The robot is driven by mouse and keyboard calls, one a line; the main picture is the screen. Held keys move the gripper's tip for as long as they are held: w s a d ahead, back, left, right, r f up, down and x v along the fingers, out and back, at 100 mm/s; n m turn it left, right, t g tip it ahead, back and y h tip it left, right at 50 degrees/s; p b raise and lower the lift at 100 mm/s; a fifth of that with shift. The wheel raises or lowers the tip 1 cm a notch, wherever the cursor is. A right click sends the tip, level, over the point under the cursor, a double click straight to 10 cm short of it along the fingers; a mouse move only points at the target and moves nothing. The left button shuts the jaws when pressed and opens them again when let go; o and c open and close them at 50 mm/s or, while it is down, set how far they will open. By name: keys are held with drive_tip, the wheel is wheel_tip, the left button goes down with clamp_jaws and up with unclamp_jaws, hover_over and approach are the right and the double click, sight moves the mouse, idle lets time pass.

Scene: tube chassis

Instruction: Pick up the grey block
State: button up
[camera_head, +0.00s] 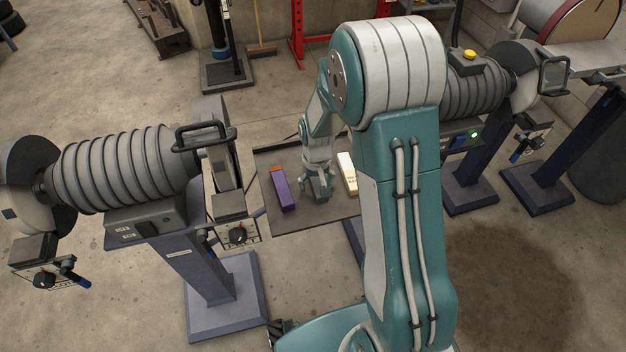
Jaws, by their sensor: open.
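A dark grey block (321,192) lies on a dark tray (300,218) in the middle of the view, partly hidden by my gripper. My gripper (316,186) points down over the block, with its fingers open around or just above it; I cannot tell whether they touch it. A purple block with an orange end (281,194) lies to the left of the gripper.
Grey bellows machines on pedestals stand left (125,172) and right (472,85) of the tray. A pedestal base (228,295) sits on the floor at front left. A red frame (297,35) and a broom (260,45) are at the back. The front part of the tray is bare.

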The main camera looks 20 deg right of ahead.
drive_tip(key=shift+d, duration=0.6)
drive_tip(key=c, duration=0.3)
drive_tip(key=shift+a, duration=0.5)
clamp_jaws()
drive_tip(key=shift+a, duration=0.2)
